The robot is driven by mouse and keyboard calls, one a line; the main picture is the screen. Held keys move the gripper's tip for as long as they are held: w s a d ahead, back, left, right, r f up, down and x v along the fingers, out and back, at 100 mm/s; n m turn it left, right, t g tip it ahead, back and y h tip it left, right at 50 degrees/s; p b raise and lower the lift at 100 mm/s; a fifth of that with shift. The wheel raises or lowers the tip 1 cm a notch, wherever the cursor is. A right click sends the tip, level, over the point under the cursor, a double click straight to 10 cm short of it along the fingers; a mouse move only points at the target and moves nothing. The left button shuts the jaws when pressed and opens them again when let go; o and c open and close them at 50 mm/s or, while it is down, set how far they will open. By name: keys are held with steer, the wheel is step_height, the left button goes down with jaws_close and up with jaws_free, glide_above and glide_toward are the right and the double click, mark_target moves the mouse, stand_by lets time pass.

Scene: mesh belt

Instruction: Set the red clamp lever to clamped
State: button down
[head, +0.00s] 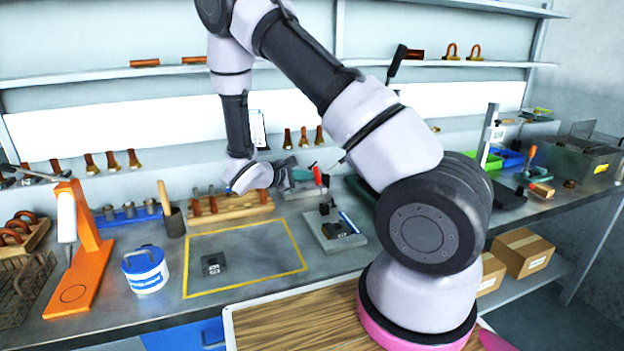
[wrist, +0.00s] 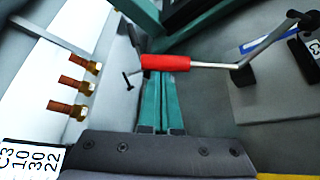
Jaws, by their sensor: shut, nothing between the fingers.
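The red clamp lever has a red grip (wrist: 166,62) and a pale metal rod. In the wrist view it lies nearly level across the upper middle, its rod running right towards a dark fitting (wrist: 244,76). In the head view the red grip (head: 318,176) shows small and upright behind the bench middle. My gripper (wrist: 163,80) has its teal fingers together and empty, tips at the lower edge of the red grip. I cannot tell whether they touch. In the head view my gripper (head: 304,174) is just left of the grip. The lever's pivot is unclear.
A grey plate with a black fixture (head: 338,230) stands front right of the lever. A wooden rack (head: 232,206) is to the left. Brass-tipped copper parts (wrist: 78,84) line the wall side.

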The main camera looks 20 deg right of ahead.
steer(key=shift+s+r+m+t+h, duration=0.15)
steer(key=shift+s+r+m+t, duration=0.3)
steer(key=shift+s, duration=0.3)
steer(key=shift+s+r+m+t+h, duration=0.2)
steer(key=shift+s+r+m, duration=0.3)
steer(key=shift+s, duration=0.25)
steer(key=shift+s+r+m+t+h, duration=0.15)
steer(key=shift+s+r+m+t, duration=0.3)
steer(key=shift+s, duration=0.4)
steer(key=w+a, duration=0.2)
steer(key=w, duration=0.2)
steer(key=f+v, duration=0.1)
steer(key=v, duration=0.7)
steer(key=shift+s+a, duration=0.3)
steer(key=shift+s, duration=0.3)
steer(key=shift+f, duration=0.1)
